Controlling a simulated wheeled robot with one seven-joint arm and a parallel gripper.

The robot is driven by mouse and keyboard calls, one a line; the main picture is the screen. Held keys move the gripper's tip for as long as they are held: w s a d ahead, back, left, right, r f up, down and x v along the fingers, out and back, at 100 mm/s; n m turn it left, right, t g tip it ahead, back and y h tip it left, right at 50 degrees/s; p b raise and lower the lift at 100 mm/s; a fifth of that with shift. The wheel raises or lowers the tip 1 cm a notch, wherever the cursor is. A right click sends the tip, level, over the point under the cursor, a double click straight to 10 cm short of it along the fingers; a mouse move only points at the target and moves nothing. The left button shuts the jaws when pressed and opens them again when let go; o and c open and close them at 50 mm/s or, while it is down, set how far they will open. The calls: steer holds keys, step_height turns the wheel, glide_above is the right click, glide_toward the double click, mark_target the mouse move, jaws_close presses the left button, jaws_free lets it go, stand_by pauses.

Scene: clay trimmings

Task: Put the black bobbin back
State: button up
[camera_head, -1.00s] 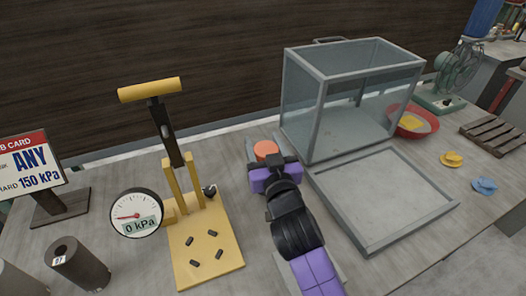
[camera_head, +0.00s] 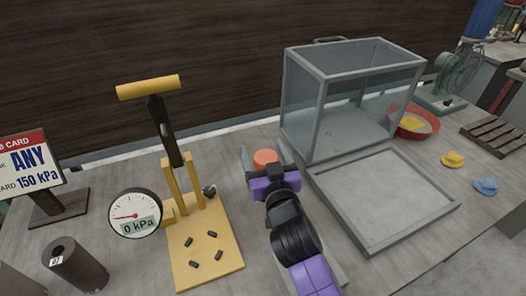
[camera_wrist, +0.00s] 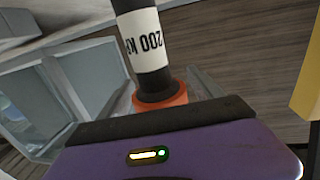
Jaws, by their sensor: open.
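My gripper (camera_head: 264,156) is over the middle of the table, its grey fingers spread on both sides of an orange round cap (camera_head: 265,157). The wrist view shows a black cylinder (camera_wrist: 136,22) with an orange collar (camera_wrist: 160,94) and a white label reading about "200 K". It appears to be the same piece as the capped one. I cannot tell for sure that it is the black bobbin, or what its lower end rests on. My gripper hides most of it in the head view.
A yellow stand (camera_head: 212,262) with a gauge (camera_head: 135,213) reading 0 kPa is at the left. A dark hollow cylinder (camera_head: 78,265) and a card sign (camera_head: 28,165) are farther left. A glass box (camera_head: 340,105) and flat tray (camera_head: 385,195) stand close at the right.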

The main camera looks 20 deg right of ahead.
steer(key=shift+r, duration=0.2)
steer(key=s+a+b, duration=0.1)
steer(key=s+a, duration=0.1)
steer(key=s, duration=1)
steer(key=shift+b, duration=0.35)
steer(key=shift+f, duration=0.1)
